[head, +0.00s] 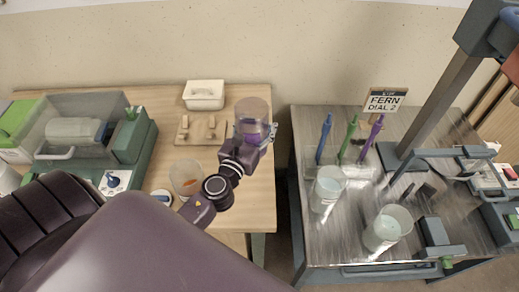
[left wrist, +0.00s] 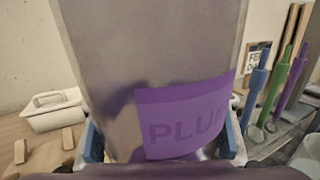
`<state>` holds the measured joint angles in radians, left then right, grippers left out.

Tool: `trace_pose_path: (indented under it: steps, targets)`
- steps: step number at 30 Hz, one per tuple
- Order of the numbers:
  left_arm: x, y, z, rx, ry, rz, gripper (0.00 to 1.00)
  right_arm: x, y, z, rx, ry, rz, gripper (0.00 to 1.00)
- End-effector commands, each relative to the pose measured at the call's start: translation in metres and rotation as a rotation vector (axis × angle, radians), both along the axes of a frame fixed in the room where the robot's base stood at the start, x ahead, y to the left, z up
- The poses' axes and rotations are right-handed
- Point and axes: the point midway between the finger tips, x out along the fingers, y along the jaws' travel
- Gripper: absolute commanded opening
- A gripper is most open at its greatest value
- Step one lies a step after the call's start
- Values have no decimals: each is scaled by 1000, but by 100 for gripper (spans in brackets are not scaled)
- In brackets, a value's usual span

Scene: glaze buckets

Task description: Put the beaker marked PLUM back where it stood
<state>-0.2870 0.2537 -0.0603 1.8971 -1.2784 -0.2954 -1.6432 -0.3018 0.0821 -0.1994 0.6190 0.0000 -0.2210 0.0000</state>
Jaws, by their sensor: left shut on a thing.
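The beaker marked PLUM (head: 252,108) is clear with a purple label and something purple low inside. It is upright over the right end of the wooden table, right of the peg board. My left gripper (head: 254,139) is shut on it; in the left wrist view the label (left wrist: 185,122) faces the camera, with blue fingertips on both sides. I cannot tell whether its base touches the table. A similar beaker with an orange mark (head: 186,179) stands nearer on the table, left of my gripper. My right gripper is not in view.
A white lidded box (head: 204,95) and a peg board (head: 201,130) are on the wooden table (head: 150,98). Across a gap, the metal table (head: 300,135) holds two pale beakers (head: 327,188) (head: 387,228), coloured tools (head: 348,137), a FERN DIAL 2 sign (head: 384,102) and a tall stand (head: 433,95).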

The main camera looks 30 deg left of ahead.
Motion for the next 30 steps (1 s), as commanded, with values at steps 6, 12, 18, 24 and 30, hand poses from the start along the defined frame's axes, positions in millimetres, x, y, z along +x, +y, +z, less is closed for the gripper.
trace_pose_path:
  steps: [6, 12, 18, 24, 30]
  targets:
    - [0, 0, -54, 1, -1, 1, 0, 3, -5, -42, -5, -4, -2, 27]
    - [0, 0, -67, 1, -2, 0, 0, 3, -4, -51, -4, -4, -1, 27]
    - [0, 0, -92, 1, 0, -1, 0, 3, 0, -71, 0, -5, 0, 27]
    - [0, 0, -110, 1, -2, -1, 0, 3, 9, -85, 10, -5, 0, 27]
    - [0, 0, -109, 1, -2, -1, 0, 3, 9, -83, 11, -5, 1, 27]
